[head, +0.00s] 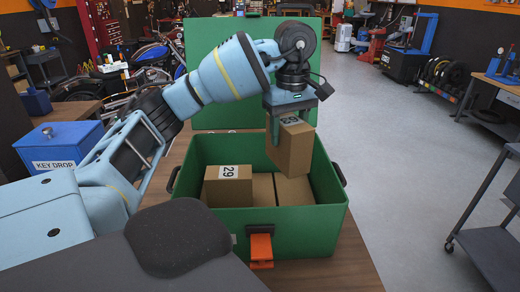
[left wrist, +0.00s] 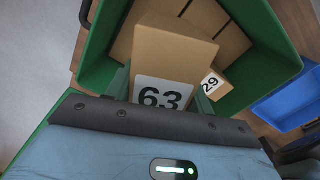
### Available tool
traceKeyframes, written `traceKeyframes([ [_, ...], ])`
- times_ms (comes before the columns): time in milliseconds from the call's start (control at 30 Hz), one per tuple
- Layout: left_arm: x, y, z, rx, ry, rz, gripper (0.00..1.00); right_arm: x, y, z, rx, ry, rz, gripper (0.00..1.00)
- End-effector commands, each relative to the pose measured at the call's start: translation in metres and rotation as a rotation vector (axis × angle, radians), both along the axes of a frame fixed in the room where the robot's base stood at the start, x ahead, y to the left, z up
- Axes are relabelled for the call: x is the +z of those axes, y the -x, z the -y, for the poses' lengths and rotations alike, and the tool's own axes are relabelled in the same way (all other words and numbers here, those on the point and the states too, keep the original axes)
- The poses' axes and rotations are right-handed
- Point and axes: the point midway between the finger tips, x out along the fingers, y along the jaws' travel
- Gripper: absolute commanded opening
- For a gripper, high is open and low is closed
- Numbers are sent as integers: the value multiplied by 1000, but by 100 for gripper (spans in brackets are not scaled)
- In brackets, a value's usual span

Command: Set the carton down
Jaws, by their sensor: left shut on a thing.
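My left gripper (head: 276,128) is shut on a brown carton (head: 294,150), whose white label reads 63 in the left wrist view (left wrist: 172,48). The carton hangs below the gripper at the back right of an open green box (head: 308,219). Its lower part overlaps the box's opening; I cannot tell whether it touches anything below. A carton labelled 29 (head: 228,190) sits in the left of the box, and it also shows in the left wrist view (left wrist: 232,55). Other brown cartons (head: 290,191) lie beside it. My right gripper is not in view.
The green box stands on a wooden bench (head: 340,274), with its lid (head: 210,90) raised behind. An orange latch (head: 261,248) is on its front. A blue key drop box (head: 62,147) stands at the left. Open floor lies to the right, with a grey cart (head: 490,245).

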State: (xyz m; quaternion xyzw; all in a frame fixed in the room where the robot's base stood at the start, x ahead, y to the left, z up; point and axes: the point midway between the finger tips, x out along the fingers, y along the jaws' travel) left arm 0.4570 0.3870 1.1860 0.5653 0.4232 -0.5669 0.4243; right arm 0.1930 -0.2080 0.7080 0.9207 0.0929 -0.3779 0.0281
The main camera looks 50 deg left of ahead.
Motion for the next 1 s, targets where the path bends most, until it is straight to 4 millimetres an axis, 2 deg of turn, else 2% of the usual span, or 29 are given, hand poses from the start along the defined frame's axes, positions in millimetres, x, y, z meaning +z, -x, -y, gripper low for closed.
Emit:
traceKeyframes([
  [33, -23, -2, -1, 0, 0, -21, 24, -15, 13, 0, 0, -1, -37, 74],
  [133, -34, -1, -2, 3, -1, -15, 24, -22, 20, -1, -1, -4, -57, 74],
  [433, -37, 1, -2, 6, -3, 1, 24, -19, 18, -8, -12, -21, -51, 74],
  [733, -89, 1, -2, 4, -3, -9, 24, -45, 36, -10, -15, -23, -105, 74],
  [1000, -97, 1, -2, 6, -2, 4, 24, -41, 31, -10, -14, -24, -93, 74],
])
